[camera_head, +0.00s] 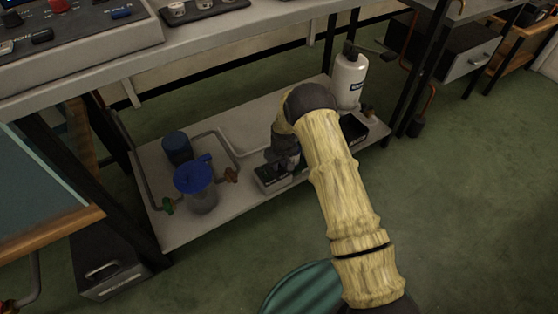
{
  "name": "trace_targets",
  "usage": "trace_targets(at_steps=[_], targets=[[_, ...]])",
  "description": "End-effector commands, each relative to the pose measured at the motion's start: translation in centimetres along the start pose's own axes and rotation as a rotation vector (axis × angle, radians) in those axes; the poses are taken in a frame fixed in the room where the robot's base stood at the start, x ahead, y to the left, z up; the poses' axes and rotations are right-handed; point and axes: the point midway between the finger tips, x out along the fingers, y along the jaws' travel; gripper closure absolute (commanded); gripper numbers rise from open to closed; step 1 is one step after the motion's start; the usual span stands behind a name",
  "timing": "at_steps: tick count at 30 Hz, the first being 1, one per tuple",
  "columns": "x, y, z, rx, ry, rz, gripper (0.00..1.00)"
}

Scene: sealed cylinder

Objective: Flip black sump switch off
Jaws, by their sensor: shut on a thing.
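My arm reaches down to the lower shelf, and my gripper (284,163) is at its end, small and dark, over a small dark switch box (270,181). The gripper is low against the box and shut on what seems to be the black sump switch there. The switch itself is hidden by the gripper and wrist, so its position cannot be told. The box stands on the pale shelf (222,217), right of the blue-lidded container.
A container with a blue lid (196,182), a dark blue cylinder (177,147) and pipes with valves stand at left on the shelf. A white bottle (349,80) and a black tray (354,129) are at right. Table legs and the upper tabletop (200,45) frame the space.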

Motion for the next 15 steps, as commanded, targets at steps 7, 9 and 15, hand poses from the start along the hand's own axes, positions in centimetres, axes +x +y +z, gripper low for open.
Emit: trace_targets(at_steps=[7, 9, 15], targets=[[-0.18, 0.09, 0.53, 0.002, 0.104, -0.001, 1.0], [-0.13, 0.11, 0.63, 0.002, 0.136, 0.0, 1.0], [-0.03, 0.03, 0.77, 0.0, 0.201, 0.001, 1.0]])
